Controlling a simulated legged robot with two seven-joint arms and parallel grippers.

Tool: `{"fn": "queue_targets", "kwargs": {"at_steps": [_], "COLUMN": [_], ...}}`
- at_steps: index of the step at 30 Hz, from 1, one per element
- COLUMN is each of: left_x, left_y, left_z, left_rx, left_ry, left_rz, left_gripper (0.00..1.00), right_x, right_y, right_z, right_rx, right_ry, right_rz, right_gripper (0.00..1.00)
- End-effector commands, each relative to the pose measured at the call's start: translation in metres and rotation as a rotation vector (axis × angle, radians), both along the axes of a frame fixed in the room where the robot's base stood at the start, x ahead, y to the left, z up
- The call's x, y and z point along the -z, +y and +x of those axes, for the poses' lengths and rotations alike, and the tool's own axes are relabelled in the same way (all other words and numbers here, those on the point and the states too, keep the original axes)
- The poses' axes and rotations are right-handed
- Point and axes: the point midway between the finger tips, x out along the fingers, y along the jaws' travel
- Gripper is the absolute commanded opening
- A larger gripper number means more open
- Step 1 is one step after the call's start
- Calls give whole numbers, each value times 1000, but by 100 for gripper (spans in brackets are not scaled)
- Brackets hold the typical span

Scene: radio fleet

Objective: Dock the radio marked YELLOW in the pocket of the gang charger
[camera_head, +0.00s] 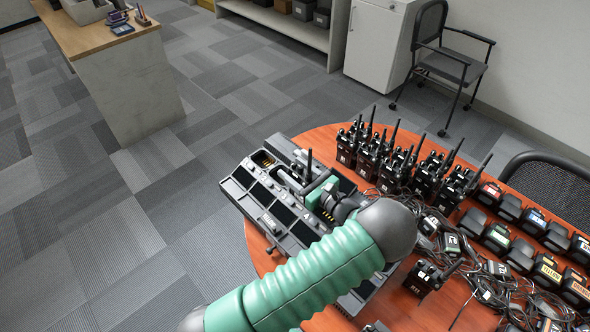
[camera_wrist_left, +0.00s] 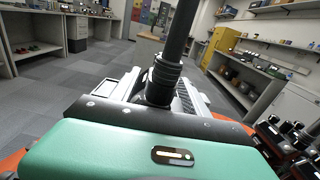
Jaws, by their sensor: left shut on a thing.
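The dark gang charger (camera_head: 245,183) lies at the left end of the red-brown table, with a row of pockets. One pocket at its far end (camera_head: 263,158) is empty with gold-coloured contacts. My left gripper (camera_head: 311,186) is over the charger's right side, shut on a black radio whose antenna (camera_head: 308,165) points up. The antenna also rises in front of the left wrist view (camera_wrist_left: 172,50). The held radio's marking is hidden, and I cannot tell whether its base touches the charger. My right gripper is out of view.
Several upright radios (camera_head: 398,168) stand on the table (camera_head: 462,300) right of the charger. Cables and small labelled units (camera_head: 452,243) clutter its middle. Colour-labelled black units (camera_head: 497,236) line the right side. A chair (camera_head: 450,62) and white cabinet (camera_head: 378,45) stand behind.

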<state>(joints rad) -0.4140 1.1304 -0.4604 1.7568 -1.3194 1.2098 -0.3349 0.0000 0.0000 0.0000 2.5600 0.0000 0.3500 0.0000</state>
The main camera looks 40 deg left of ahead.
Motion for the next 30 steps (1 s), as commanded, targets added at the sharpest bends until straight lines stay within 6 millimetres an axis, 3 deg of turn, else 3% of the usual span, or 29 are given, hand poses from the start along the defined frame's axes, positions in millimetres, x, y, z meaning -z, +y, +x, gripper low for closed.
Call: {"fn": "queue_targets", "kwargs": {"at_steps": [11, 12, 17, 30], "left_x": [9, 8, 8, 9], "left_y": [0, 0, 0, -1], "left_z": [0, 0, 0, 0], "left_rx": [0, 0, 0, -2], "left_ry": [-1, -1, -1, 0], "left_rz": [1, 1, 1, -1], "left_gripper": [0, 58, 79, 79], "right_x": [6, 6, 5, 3], "right_y": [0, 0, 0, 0], "right_z": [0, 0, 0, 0], "right_rx": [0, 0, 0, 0], "right_ry": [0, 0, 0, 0], "right_rz": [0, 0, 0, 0], "right_gripper": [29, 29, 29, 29]}}
